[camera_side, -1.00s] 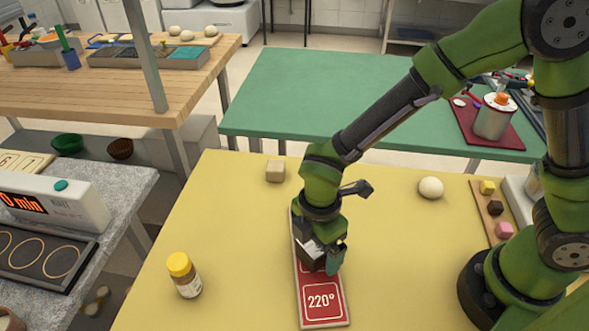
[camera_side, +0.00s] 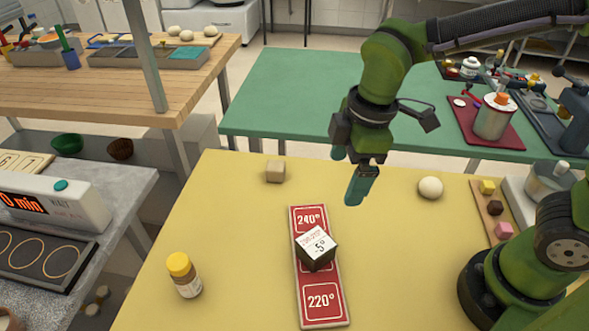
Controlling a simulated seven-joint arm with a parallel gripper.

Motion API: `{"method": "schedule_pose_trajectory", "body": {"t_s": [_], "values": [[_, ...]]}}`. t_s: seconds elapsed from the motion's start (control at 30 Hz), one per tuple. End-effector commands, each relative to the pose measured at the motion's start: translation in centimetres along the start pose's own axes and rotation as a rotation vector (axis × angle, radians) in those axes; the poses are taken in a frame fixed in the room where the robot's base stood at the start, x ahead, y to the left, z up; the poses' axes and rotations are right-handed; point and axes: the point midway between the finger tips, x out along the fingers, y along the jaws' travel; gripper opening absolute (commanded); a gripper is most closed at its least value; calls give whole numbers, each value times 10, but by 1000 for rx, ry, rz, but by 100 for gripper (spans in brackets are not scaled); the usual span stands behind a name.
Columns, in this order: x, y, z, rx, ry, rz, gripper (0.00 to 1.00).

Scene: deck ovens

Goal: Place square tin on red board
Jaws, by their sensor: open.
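The square tin (camera_side: 316,249) is a dark box with a white top marked "-5°". It rests on the middle of the red board (camera_side: 322,302), between the panels marked 240° and 220°, turned at an angle to the board. The board lies on the yellow table. My gripper (camera_side: 352,172) is raised above and behind the tin, to its right, clear of it. It is open and empty; one teal fingertip shows plainly and the other is partly hidden.
A jar with a yellow lid (camera_side: 184,275) stands at the left. A beige cube (camera_side: 275,170) and a pale ball (camera_side: 430,187) lie towards the back. A wooden strip (camera_side: 483,212) with small coloured cubes is at the right. The yellow table is clear around the board.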

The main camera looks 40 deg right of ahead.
Motion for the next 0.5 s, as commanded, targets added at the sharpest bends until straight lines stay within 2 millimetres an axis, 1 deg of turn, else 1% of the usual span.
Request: {"method": "schedule_pose_trajectory", "body": {"t_s": [0.03,0.1,0.2,0.3,0.4,0.5], "values": [[-18,10,20,179,56,39,94],[-35,17,45,431,136,73,94],[-55,23,78,767,260,105,94],[-67,23,104,1041,375,114,94],[-74,22,120,1233,465,111,94],[-77,21,129,1342,521,103,94]]}}
